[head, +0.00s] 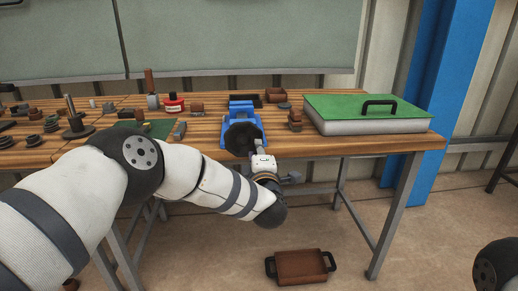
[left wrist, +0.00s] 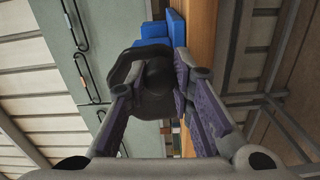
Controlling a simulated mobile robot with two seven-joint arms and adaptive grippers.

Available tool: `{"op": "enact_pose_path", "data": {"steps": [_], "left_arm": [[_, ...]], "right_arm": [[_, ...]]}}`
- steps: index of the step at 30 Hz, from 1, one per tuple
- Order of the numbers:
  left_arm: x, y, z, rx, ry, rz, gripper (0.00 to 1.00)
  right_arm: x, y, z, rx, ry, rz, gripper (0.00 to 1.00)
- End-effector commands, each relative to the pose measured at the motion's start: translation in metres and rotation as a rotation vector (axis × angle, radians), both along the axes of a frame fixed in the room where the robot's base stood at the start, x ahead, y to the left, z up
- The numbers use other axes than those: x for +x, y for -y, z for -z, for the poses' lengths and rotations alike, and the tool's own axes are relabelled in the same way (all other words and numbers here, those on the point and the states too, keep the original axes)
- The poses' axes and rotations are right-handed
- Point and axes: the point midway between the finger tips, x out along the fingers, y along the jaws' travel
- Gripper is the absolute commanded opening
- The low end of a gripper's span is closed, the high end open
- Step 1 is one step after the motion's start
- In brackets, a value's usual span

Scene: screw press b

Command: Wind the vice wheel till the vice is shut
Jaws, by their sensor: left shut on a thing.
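The blue vice (head: 242,108) stands at the front edge of the wooden workbench. Its dark round wheel (head: 241,138) faces me at the bench edge. My left gripper (head: 261,160) is at the lower right of the wheel in the head view. In the left wrist view the dark wheel (left wrist: 150,72) lies between the fingers of my left gripper (left wrist: 160,86), which is shut on it. Blue vice parts (left wrist: 160,34) show behind the wheel. How far apart the vice jaws are is too small to tell. My right gripper is out of view.
A case with a green lid (head: 350,107) and black handle sits right of the vice. Small parts, a red-topped tin (head: 173,104) and wooden blocks (head: 295,120) lie on the workbench (head: 330,146). A brown tray (head: 300,267) lies on the floor.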

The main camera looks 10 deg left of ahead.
Motion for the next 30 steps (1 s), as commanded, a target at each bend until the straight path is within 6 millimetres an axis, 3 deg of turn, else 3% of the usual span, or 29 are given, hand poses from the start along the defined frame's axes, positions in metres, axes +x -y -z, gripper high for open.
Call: {"op": "enact_pose_path", "data": {"steps": [18,30], "left_arm": [[-0.004,-0.012,0.018,0.511,-0.151,-0.001,0.0],[-0.005,-0.017,0.021,0.675,-0.198,-0.002,0.0]], "right_arm": [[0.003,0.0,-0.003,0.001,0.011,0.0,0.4],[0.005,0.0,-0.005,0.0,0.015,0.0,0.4]]}}
